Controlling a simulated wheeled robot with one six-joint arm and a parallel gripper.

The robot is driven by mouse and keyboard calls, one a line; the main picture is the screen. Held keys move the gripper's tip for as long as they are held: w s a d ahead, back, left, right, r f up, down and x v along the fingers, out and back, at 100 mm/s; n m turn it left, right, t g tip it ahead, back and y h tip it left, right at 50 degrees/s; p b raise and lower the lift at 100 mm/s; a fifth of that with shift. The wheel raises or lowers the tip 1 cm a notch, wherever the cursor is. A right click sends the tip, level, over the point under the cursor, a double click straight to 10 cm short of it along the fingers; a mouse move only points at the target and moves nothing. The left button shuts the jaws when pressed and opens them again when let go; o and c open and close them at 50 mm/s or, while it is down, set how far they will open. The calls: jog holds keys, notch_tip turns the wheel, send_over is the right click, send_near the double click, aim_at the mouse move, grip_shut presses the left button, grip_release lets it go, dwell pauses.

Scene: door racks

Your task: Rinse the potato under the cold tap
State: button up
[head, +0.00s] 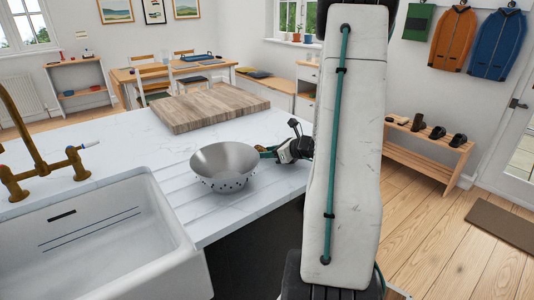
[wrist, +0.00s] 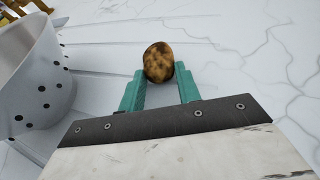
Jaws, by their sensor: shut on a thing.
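A brown mottled potato (wrist: 158,62) sits between the teal fingertips of my gripper (wrist: 160,78) in the wrist view. The fingers are shut on it, just above or at the white worktop; I cannot tell whether it touches. In the head view my gripper (head: 267,152) is just right of the metal colander, and the potato is mostly hidden there. The brass tap (head: 38,165) stands at the far left behind the white sink (head: 100,230). Its right handle has a blue-tipped white lever (head: 88,145). No running water shows.
The perforated colander (head: 224,165) stands on the worktop's grooved drainer between my gripper and the sink; it also shows at the left of the wrist view (wrist: 40,85). A thick wooden board (head: 212,107) lies behind. Worktop (head: 130,155) between tap and colander is clear.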

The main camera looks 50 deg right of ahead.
jog(key=shift+f, duration=0.1)
jog(key=o, duration=1)
jog(key=shift+c, duration=0.2)
jog(key=shift+a, duration=0.1)
jog(key=v, duration=1.2)
jog(key=shift+w, duration=0.1)
